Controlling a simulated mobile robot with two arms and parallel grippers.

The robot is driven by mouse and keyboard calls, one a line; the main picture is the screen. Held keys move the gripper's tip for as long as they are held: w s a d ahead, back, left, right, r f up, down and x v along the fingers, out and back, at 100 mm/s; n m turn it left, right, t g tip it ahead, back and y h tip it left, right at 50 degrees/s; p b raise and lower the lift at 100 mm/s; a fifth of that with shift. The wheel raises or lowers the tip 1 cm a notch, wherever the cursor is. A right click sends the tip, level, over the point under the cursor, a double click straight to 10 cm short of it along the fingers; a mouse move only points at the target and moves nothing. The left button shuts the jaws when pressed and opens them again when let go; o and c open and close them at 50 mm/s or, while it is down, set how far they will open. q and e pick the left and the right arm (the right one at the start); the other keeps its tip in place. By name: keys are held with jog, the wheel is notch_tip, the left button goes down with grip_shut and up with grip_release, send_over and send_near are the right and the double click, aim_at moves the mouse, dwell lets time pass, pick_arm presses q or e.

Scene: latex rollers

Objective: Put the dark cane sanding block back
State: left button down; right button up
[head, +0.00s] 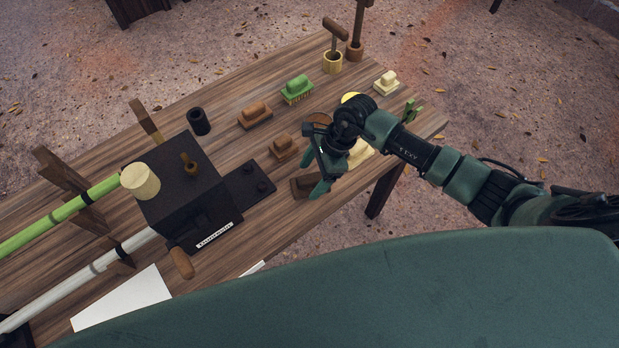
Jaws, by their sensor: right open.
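A dark brown block (303,185) lies on the wooden table near its front edge; it looks like the dark cane sanding block, but I cannot be sure. My right gripper (324,174) is open above the table, just right of this block, and partly overlaps it in the view. I cannot tell whether they touch. Two other brown handled blocks, a larger one (254,115) and a smaller one (283,148), sit farther back to the left. My left gripper is not in view.
A green brush (297,88) and a cream block (386,82) stand toward the back. A black box (190,190) fills the left middle, with green (60,215) and white (80,280) rollers beside it. A pale yellow object (361,153) is partly hidden behind my right gripper.

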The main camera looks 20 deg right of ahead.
jog(key=b+v, duration=0.2)
jog(key=v, duration=0.8)
jog(key=shift+r, duration=0.2)
